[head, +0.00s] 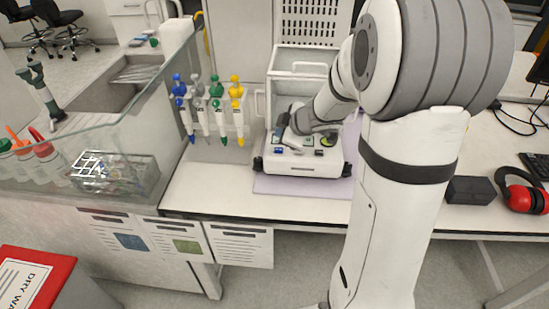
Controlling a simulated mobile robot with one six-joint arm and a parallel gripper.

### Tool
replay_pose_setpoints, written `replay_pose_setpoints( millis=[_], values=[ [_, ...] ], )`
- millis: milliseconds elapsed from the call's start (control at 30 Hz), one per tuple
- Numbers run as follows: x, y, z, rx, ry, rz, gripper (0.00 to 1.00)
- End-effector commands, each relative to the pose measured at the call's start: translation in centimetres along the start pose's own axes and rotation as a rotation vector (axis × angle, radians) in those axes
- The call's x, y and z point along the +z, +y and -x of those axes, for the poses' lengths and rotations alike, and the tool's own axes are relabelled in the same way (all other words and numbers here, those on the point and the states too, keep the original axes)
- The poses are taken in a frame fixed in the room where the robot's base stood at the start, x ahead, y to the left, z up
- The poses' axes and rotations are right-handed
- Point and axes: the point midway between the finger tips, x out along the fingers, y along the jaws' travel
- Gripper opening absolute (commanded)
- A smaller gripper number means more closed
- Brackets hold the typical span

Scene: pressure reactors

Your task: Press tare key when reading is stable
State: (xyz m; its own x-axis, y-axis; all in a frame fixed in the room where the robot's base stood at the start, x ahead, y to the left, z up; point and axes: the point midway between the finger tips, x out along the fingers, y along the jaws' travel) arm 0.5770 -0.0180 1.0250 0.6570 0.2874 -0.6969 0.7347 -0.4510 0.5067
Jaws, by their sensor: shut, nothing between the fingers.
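The white balance (303,163) with a clear draft shield (300,60) stands on a pale mat on the bench. Its front panel carries a few small keys and a display, too small to read; which one is the tare key I cannot tell. My gripper (282,128) is shut and empty, low over the left part of the front panel. Whether its tips touch a key cannot be told from here. My arm comes in from the right and hides part of the shield and the panel's back.
Several pipettes (212,110) hang on a stand left of the balance. A glass-walled sink area lies further left, with a wire rack (115,170). Red ear muffs (522,192) and a dark box (472,190) lie at the right. The bench (205,190) is clear in front of the pipettes.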

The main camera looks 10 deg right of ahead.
Motion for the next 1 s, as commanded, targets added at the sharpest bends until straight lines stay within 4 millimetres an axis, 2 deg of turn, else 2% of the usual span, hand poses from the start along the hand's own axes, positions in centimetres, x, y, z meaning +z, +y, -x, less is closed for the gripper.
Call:
replay_pose_setpoints(
  millis=[33, 233, 1000],
  values=[
    [0.7, -0.7, -0.9, 0.0, 0.0, 0.0, 0.0],
    [1.5, -1.4, -2.0, 0.0, 0.0, 0.0, 0.0],
    [1.6, -1.4, -2.0, 0.001, -0.001, 0.0, 0.0]
  ],
)
